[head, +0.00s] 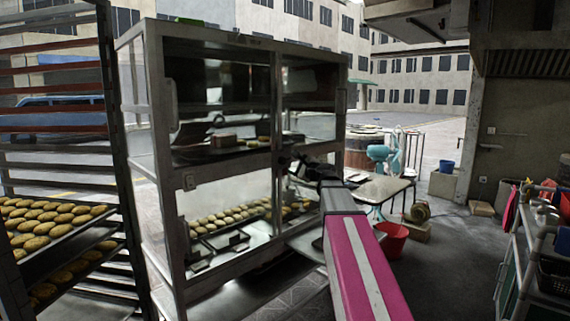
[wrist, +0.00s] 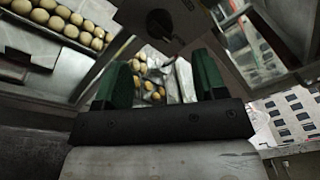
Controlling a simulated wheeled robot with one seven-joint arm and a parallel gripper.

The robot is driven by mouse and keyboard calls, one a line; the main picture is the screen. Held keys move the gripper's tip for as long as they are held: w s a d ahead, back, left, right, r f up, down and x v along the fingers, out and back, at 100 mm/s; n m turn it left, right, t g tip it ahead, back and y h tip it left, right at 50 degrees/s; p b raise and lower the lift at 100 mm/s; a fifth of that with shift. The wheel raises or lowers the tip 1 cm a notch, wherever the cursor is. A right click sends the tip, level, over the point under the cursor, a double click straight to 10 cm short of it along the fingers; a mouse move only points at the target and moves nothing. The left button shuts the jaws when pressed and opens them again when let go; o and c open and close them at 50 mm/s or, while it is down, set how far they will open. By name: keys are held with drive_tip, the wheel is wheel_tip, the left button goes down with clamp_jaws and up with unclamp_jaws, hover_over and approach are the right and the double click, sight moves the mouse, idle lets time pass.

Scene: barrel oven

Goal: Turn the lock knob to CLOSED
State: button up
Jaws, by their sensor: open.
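A round black knob (wrist: 160,22) sits on a brown-grey plate at the top of the wrist view. The markings on the plate are too small to read. My gripper (wrist: 161,72) has two green fingers set wide apart with nothing held between them. The knob lies beyond the fingertips and apart from them. In the head view, my gripper (head: 292,163) is at the middle post of the glass cabinet (head: 168,150). The knob cannot be made out there. A small lock plate (head: 189,182) shows on the cabinet's left post.
A rack (head: 125,180) with trays of buns stands at the left. Buns (head: 230,217) lie inside the cabinet. A small table (head: 380,190) with a teal fan (head: 380,153) and a red bucket (head: 392,240) stand right of the cabinet.

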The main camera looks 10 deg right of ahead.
sight(285, 162)
drive_tip(key=x, duration=0.8)
drive_tip(key=shift+s, duration=0.1)
drive_tip(key=c, duration=0.9)
